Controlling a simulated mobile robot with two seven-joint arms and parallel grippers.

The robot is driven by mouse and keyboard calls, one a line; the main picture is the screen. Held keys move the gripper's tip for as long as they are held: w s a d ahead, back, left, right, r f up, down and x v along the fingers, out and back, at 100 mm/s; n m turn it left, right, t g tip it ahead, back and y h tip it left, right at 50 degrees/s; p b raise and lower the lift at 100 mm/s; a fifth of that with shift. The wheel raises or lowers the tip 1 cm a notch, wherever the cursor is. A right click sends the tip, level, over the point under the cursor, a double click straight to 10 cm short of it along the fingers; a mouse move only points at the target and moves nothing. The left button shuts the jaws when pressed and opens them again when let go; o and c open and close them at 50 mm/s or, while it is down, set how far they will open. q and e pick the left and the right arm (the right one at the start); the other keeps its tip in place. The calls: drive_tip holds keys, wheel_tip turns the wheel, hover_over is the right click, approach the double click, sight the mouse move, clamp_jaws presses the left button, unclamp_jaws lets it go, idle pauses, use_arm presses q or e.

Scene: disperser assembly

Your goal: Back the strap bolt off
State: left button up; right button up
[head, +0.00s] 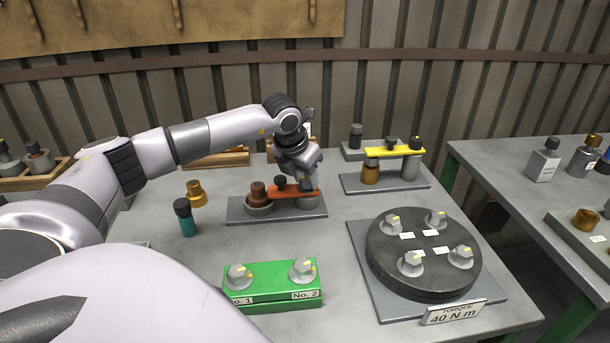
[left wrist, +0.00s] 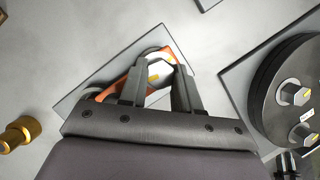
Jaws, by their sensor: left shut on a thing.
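The orange strap (head: 284,192) spans two round posts on a grey plate (head: 240,211) near the middle of the table in the head view. A dark knob stands on the strap, and a reddish-brown part (head: 258,190) sits at its left end. My left gripper (head: 307,188) is over the strap's right end, pointing down. In the left wrist view, its two fingers (left wrist: 160,76) are shut on the strap bolt (left wrist: 158,68), a pale hex head with a yellow mark. The orange strap (left wrist: 112,90) shows beside it. The gripper hides the bolt in the head view.
A green block (head: 270,277) with two hex bolts stands in front. A dark round disc (head: 420,265) with several bolts and a torque sign is at right. A yellow strap fixture (head: 395,151) stands behind. A teal bottle (head: 186,220) and brass part (head: 196,194) are left.

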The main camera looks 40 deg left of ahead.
use_arm(q)
drive_tip(key=shift+n, duration=0.5)
drive_tip(key=o, duration=1.1)
drive_tip(key=shift+c, duration=0.2)
drive_tip(key=v, duration=0.7)
drive_tip(key=shift+b, duration=0.4)
drive_tip(key=shift+d+r, duration=0.1)
